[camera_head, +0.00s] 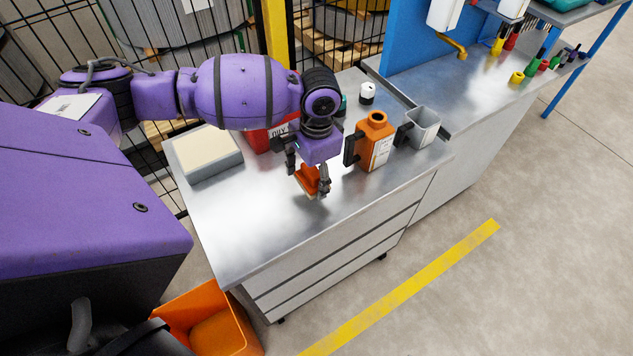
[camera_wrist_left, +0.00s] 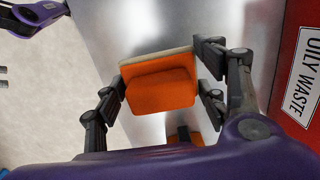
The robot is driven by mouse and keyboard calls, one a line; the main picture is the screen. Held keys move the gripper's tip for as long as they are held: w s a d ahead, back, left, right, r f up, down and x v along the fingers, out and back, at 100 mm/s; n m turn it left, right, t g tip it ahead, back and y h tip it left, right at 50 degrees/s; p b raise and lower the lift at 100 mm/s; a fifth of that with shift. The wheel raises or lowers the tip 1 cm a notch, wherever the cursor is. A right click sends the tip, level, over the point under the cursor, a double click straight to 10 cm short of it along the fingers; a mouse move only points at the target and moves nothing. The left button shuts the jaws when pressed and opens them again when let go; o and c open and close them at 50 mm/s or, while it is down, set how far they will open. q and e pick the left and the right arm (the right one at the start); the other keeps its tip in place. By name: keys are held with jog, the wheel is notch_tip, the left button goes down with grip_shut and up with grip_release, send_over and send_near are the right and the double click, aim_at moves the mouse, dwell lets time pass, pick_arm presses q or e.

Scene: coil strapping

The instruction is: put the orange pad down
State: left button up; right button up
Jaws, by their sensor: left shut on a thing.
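The orange pad (camera_head: 309,179) is a small orange block with a pale layer on its far side. It also shows in the left wrist view (camera_wrist_left: 160,89), between the fingers. My left gripper (camera_head: 308,178) is shut on the pad over the metal tabletop (camera_head: 260,215) in the head view. Its fingers also show on both sides of the pad in the left wrist view (camera_wrist_left: 160,92). I cannot tell whether the pad touches the tabletop.
A pale block (camera_head: 207,154) lies at the table's left. A red oily-waste container (camera_head: 262,137) stands behind my gripper. An orange bottle (camera_head: 375,142) and a grey cup (camera_head: 422,127) stand to the right. The front of the tabletop is clear. An orange bin (camera_head: 240,325) is on the floor.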

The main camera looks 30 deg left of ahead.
aim_at(315, 184)
pick_arm(q)
jog(key=shift+w+f, duration=0.5)
jog(key=shift+w+d+f, duration=0.15)
jog(key=shift+w+f, duration=0.05)
jog(key=shift+f, duration=1.55)
pick_arm(e)
jog(key=shift+s+d+f, duration=0.25)
jog(key=shift+d, duration=0.15)
pick_arm(q)
jog(key=shift+f, duration=0.15)
jog(key=o, duration=1.3)
jog(key=shift+o, duration=0.2)
pick_arm(e)
jog(key=shift+a, duration=0.1)
